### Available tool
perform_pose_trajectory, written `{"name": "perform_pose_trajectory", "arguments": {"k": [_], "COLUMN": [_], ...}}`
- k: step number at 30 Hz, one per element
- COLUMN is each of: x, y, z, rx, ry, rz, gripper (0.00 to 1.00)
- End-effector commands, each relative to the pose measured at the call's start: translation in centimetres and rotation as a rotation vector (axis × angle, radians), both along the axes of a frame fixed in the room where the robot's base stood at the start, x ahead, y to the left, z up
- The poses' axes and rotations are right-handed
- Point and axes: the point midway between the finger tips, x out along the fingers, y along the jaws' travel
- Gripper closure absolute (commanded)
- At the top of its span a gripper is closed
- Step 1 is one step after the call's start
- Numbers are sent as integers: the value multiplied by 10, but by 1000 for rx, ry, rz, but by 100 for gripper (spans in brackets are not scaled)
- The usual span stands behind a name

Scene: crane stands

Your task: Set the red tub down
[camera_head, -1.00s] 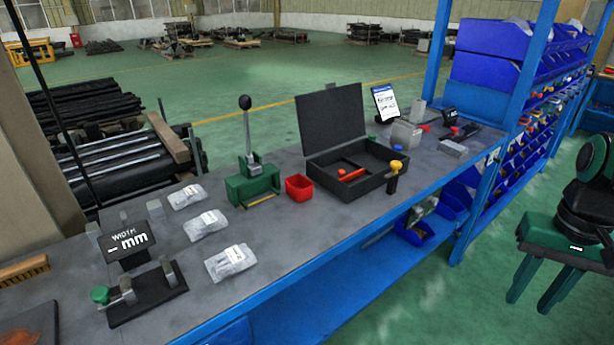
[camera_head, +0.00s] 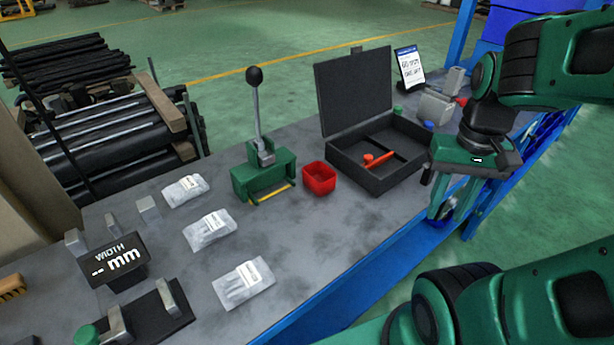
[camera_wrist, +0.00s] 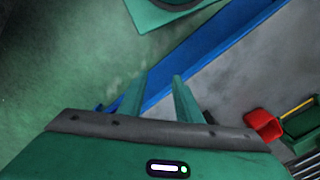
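The red tub (camera_head: 320,179) stands upright on the grey bench top, just right of the green lever press (camera_head: 263,178) and left of the black case. It looks empty. In the wrist view the red tub (camera_wrist: 263,124) is at the lower right, beside the green press (camera_wrist: 303,122). My gripper (camera_head: 452,218) hangs at the bench's front edge, right of the black case and well apart from the tub. In the wrist view my gripper (camera_wrist: 160,76) has its two green fingers spread with nothing between them.
The open black case (camera_head: 376,180) holds a red-orange part. Several clear bags (camera_head: 243,284) lie left of the tub. A width display (camera_head: 118,261) stands at the left. A lit tablet (camera_head: 409,68) stands behind the case. Bare bench lies in front of the tub.

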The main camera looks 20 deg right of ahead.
Motion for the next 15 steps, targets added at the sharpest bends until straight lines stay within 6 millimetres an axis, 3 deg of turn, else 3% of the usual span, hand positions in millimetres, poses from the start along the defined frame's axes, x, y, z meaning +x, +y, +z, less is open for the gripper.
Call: {"name": "perform_pose_trajectory", "arguments": {"k": [5, 9, 11, 15], "x": [0, -7, 2, 40], "y": [0, 1, 5, 19], "z": [0, 8, 12, 26], "rx": [0, -2, -6, -18], "ry": [0, -14, -14, -12], "rz": [0, -13, -35, -130], "gripper": [66, 33, 20, 20]}}
